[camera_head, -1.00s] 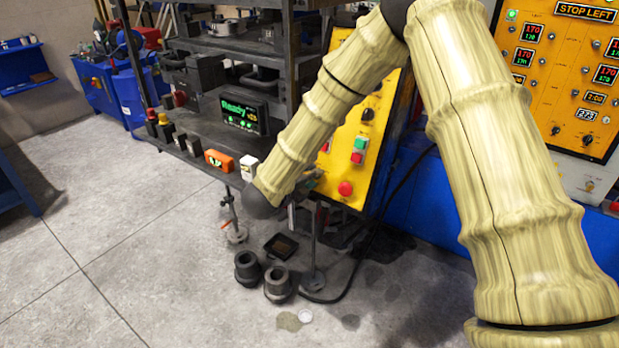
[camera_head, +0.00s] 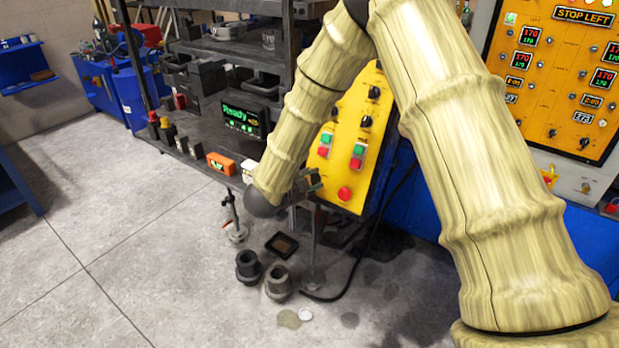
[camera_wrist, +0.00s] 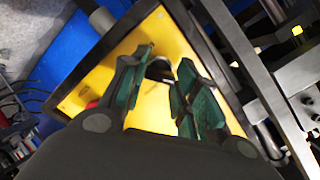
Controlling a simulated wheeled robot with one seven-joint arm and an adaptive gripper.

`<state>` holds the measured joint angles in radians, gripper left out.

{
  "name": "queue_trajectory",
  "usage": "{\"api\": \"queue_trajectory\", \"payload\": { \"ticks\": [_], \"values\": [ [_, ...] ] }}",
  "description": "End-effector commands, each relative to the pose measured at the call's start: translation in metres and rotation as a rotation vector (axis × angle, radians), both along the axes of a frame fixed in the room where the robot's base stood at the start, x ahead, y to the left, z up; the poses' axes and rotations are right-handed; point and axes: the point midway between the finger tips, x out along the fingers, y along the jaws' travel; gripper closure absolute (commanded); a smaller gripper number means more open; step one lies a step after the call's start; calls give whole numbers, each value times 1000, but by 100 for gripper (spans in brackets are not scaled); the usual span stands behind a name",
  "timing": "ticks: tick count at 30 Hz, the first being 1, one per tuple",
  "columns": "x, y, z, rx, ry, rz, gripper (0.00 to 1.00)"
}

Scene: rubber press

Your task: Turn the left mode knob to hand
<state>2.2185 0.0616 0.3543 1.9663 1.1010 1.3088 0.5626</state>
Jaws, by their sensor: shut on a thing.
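The yellow control panel (camera_head: 338,172) stands tilted beside the press, with my forearm covering its left part. Two black knobs, an upper one (camera_head: 373,92) and a lower one (camera_head: 365,121), show on its right side. My gripper (camera_head: 312,181) is at the panel's lower left, left of the red push button (camera_head: 344,193). In the wrist view, the green-padded fingers of my gripper (camera_wrist: 163,88) are on either side of the left mode knob (camera_wrist: 160,69), dark with a pale edge, and shut on it. Its pointer and markings cannot be read.
Green and red buttons (camera_head: 357,156) sit on the panel near my forearm. The press shelf with a "Ready" display (camera_head: 244,116) is to the left. Two dark cups (camera_head: 279,283) and a small tray (camera_head: 282,244) are on the floor. Open floor lies at lower left.

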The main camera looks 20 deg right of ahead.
Motion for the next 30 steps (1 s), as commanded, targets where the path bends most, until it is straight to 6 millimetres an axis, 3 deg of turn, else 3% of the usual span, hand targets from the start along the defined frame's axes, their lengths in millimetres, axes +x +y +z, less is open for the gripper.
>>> {"api": "queue_trajectory", "payload": {
  "ticks": [12, 28, 29, 30],
  "values": [
    [0, 1, 1, -100, 128, 60, 94],
    [0, 1, 0, -113, 145, 67, 94],
    [0, 1, 0, -113, 145, 68, 66],
    [0, 1, 0, -113, 145, 67, 59]
  ]
}}
